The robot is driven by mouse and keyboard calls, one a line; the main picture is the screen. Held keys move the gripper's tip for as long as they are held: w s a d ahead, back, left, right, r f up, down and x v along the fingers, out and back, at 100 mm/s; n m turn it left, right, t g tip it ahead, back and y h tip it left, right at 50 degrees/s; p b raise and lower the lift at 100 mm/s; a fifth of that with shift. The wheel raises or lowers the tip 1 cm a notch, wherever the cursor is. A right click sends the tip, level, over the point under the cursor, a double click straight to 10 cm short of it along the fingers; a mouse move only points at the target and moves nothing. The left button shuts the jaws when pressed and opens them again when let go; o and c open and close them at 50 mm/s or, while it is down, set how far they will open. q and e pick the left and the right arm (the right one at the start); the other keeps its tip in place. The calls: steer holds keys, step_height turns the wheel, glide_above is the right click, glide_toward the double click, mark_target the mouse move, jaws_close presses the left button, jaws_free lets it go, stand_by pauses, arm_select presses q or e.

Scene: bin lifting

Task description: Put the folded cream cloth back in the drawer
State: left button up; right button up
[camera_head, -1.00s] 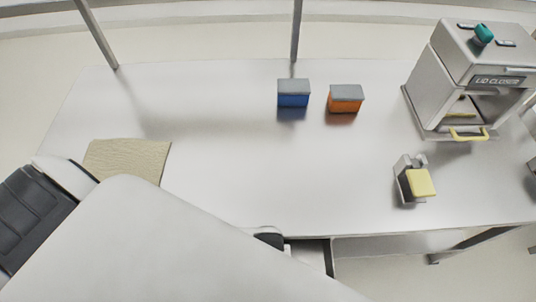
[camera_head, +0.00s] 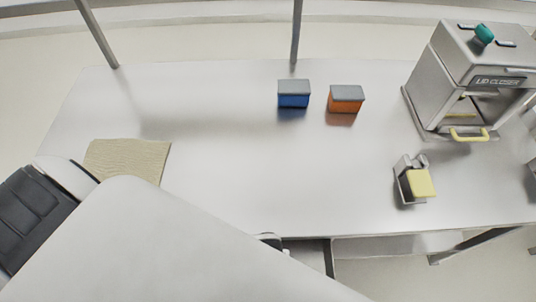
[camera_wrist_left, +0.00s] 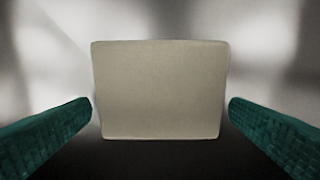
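A smooth cream rectangle, which looks like the folded cream cloth (camera_wrist_left: 160,90), lies between the fingers in the left wrist view. My left gripper (camera_wrist_left: 160,122) is open, with a teal finger on each side of it and a visible gap at both sides. In the head view my own white arm hides the left gripper and this cloth. An open drawer (camera_head: 312,254) shows partly below the table's front edge, beside my arm; the rest of it is hidden. A rough tan mat or cloth (camera_head: 130,158) lies flat at the table's left. My right gripper is not in view.
On the table (camera_head: 225,150) stand a blue box (camera_head: 293,95) and an orange box (camera_head: 345,99), both grey-topped. A lid-closer machine (camera_head: 465,75) stands at the right, with a small yellow-padded stand (camera_head: 420,183) before it. The middle of the table is clear.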

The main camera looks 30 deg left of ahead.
arm_select(q)
step_height(320, 180, up, 12)
steer(key=shift+r, duration=0.15)
stand_by(0.4)
steer(key=shift+s, duration=0.1)
stand_by(0.4)
